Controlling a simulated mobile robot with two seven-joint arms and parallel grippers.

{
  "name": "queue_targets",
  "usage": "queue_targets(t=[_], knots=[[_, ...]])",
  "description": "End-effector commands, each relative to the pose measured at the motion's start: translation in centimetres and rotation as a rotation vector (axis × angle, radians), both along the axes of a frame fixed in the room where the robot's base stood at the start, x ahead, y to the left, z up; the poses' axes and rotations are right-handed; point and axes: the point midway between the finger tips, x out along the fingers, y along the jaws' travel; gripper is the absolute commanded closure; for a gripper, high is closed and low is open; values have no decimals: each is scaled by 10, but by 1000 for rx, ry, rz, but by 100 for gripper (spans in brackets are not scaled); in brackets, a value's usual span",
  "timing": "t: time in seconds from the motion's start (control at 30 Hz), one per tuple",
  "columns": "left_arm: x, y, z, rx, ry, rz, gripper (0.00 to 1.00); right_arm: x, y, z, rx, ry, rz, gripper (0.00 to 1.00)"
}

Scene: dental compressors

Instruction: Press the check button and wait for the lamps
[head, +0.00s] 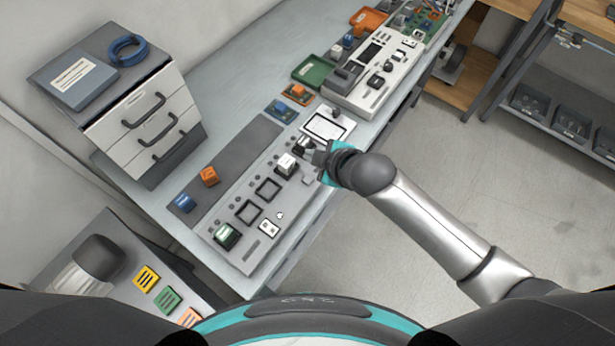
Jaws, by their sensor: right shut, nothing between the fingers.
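A long light-grey panel (263,252) lies on the bench and carries several small fittings. A row of small dark dots runs along its left side, too small to tell if any are lit. I cannot tell which fitting is the check button. My right gripper (318,158) is shut and empty over the panel's far right part, partly hiding it.
A white-framed screen (325,126) is just beyond my right gripper. Orange (209,176) and blue (185,203) blocks lie on a dark strip. A drawer cabinet (140,110) stands left, another grey device (372,68) farther back. Floor on the right is clear.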

Motion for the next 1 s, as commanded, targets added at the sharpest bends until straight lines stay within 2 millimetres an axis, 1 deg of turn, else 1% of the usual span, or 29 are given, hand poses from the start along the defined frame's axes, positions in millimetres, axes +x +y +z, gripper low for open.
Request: queue_targets(t=[0.27,0.67,0.7,0.83,1.0], knots=[[3,4,-25,5,-5,-2,100,0,0,-24,1,1,0,100],[7,5,-68,6,-11,-1,100,-1,0,-63,1,0,1,100],[7,5,-71,6,-11,-1,100,-1,0,-69,-1,1,0,100],[7,5,-78,7,-11,-1,100,0,0,-81,0,1,1,100],[7,5,-80,7,-11,0,100,0,0,-85,0,0,0,100]])
